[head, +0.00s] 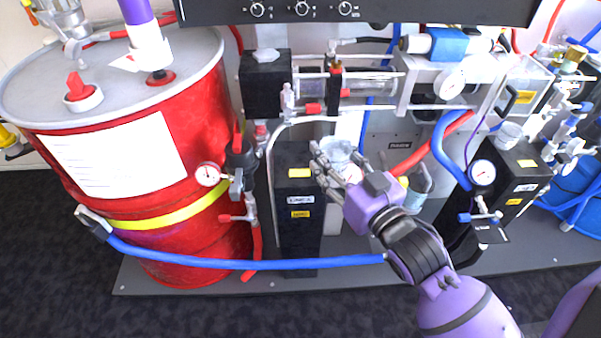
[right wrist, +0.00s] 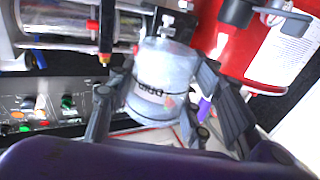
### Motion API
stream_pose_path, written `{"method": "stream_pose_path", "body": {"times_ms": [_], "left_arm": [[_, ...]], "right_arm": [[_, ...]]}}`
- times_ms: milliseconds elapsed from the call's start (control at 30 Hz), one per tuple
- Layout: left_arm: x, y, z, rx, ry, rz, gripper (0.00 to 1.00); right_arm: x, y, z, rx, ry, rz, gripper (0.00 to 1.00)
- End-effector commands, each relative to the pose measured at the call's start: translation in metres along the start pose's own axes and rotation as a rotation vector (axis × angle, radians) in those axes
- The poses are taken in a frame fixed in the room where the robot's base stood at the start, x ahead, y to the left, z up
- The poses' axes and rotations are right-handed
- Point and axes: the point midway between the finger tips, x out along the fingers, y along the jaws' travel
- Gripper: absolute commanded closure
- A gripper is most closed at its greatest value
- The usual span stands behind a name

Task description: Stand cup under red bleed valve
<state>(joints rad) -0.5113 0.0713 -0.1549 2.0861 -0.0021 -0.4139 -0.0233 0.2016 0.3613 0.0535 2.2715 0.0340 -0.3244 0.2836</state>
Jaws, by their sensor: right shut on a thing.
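My right gripper (head: 338,165) is shut on a clear cup (head: 338,151) in front of the pump unit, near the black pillar. In the right wrist view the cup (right wrist: 163,82) sits between the fingers, with dark lettering on its wall. The cup looks tilted in that view; whether it touches anything below I cannot tell. A small red-handled fitting (head: 313,108) sits on the pump line above the cup, and a red part with a brass tip (right wrist: 104,57) shows left of the cup in the wrist view. I cannot tell for sure which is the bleed valve. My left gripper is not in view.
A red drum (head: 205,120) stands at left with a gauge and red-handled valve (head: 238,217). A blue hose (head: 250,265) crosses in front. Another clear cup (head: 510,133) stands on the black box at right. Hoses and a gauge (head: 482,173) crowd the right side.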

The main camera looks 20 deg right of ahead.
Motion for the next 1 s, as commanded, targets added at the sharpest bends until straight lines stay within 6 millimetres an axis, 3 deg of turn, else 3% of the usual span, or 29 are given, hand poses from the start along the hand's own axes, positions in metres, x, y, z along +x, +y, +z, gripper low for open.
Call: {"method": "stream_pose_path", "body": {"times_ms": [333,500,867,1000], "left_arm": [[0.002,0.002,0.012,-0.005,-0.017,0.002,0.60],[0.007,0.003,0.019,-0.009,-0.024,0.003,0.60],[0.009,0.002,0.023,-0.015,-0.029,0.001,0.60],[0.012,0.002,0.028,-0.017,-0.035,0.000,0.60]], "right_arm": [[0.083,-0.004,0.036,0.000,0.001,-0.001,0.76],[0.109,-0.005,0.070,0.001,-0.003,0.000,0.76],[0.132,-0.006,0.097,0.000,-0.001,-0.001,0.76],[0.131,-0.006,0.120,0.000,-0.004,0.000,0.76]]}}
